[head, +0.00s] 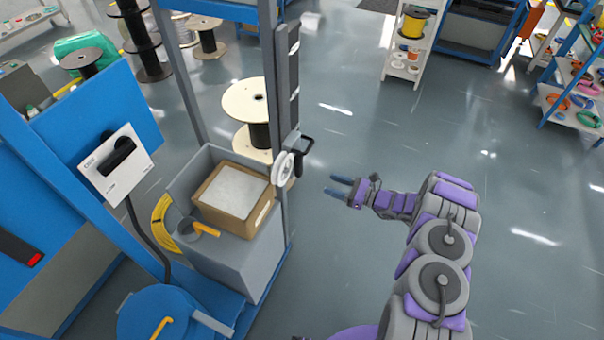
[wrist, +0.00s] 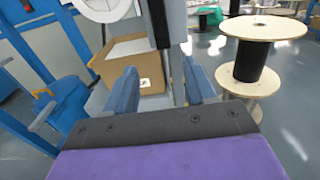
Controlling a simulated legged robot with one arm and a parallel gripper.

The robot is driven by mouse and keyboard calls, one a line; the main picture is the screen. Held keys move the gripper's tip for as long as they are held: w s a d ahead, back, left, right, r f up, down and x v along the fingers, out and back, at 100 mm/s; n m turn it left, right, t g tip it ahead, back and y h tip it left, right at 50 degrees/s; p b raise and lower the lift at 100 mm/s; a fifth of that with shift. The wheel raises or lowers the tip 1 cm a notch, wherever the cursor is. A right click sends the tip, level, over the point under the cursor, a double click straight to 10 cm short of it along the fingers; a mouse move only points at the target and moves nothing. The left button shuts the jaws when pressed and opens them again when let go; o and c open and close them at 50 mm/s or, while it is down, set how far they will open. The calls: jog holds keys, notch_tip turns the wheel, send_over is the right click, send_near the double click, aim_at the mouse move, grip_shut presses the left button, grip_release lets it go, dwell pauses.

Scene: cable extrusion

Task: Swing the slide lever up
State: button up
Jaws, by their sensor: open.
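A cardboard box (head: 232,200) sits on a grey cabinet (head: 262,258) left of the post. A control box (head: 118,163) is on the blue frame. A large cable spool (head: 246,104) stands behind.

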aim_at(301, 173)
jog(key=b+x, duration=0.2)
jog(key=x, duration=1)
jog(key=shift+w+a, duration=0.1)
jog(key=shift+w, duration=0.05)
jog(key=shift+d+r, duration=0.2)
jog(key=shift+d, duration=0.6)
jog(key=shift+c, duration=0.5)
jog(key=shift+a+f, duration=0.1)
jog(key=shift+a, duration=0.5)
jog(key=c, duration=0.6)
jog(key=shift+d, duration=0.15)
grip_shut()
